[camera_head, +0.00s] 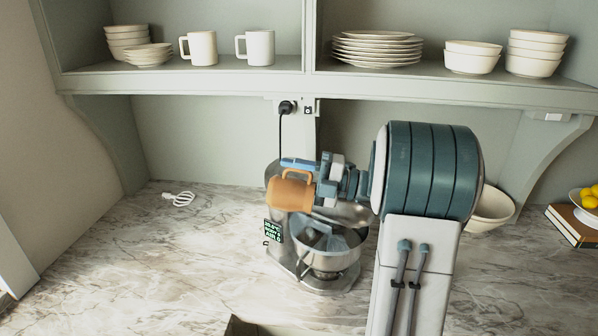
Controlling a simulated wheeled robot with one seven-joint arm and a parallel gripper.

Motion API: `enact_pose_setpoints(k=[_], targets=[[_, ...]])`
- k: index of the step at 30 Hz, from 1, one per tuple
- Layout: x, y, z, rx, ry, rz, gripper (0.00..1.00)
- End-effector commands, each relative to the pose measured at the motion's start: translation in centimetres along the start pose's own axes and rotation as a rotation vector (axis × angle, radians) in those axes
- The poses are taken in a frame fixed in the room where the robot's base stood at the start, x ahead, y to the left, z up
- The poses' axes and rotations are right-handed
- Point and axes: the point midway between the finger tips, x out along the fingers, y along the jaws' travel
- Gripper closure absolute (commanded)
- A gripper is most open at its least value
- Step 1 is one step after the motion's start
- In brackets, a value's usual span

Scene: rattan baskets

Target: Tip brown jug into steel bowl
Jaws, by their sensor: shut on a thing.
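The brown jug (287,196), an orange-brown cup with a handle, is in the air above the counter, lying tilted on its side. My gripper (308,182) comes in from the right and is shut on it. The steel bowl (326,258) stands below and a little right of the jug, on the base of a stand mixer (343,215). The jug is up near the mixer head, apart from the bowl's rim as far as I can see. My arm hides part of the mixer. I cannot see into the jug.
A shelf (300,82) with mugs, plates and bowls runs above. A white bowl (490,210) stands behind my arm at right. Books (574,226) with a lemon bowl sit far right. A white whisk (179,198) lies left. The left counter is mostly clear.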

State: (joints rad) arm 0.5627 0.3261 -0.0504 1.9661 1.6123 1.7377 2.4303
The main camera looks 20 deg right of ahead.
Motion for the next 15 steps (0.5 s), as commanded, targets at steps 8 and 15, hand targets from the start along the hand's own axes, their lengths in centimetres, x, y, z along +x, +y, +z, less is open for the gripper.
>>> enact_pose_setpoints(k=[8, 15], targets=[[0.72, 0.03, 0.08, -0.008, -0.003, -0.168, 1.0], [0.97, 0.11, -0.01, -0.011, 0.001, -0.178, 1.0]])
